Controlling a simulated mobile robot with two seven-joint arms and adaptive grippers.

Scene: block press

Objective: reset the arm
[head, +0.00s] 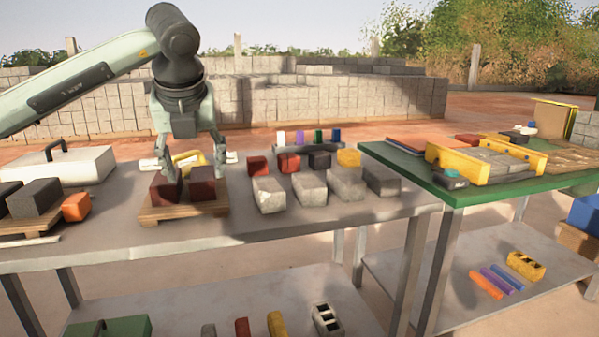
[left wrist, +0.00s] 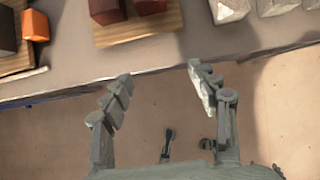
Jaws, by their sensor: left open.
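My left gripper (head: 194,163) hangs downward over the left part of the grey table, fingers apart and nothing between them. In the head view it overlaps a wooden board (head: 153,216) bearing two dark red blocks (head: 202,186). In the left wrist view, my open fingers (left wrist: 158,78) show below the table's front edge, with bare floor behind them. The board (left wrist: 164,20) and blocks (left wrist: 104,10) lie beyond the fingertips there, apart from them. My right gripper is in neither view.
Grey blocks (head: 268,195) stand right of the board. A green-topped table (head: 455,195) with a yellow frame adjoins at right.

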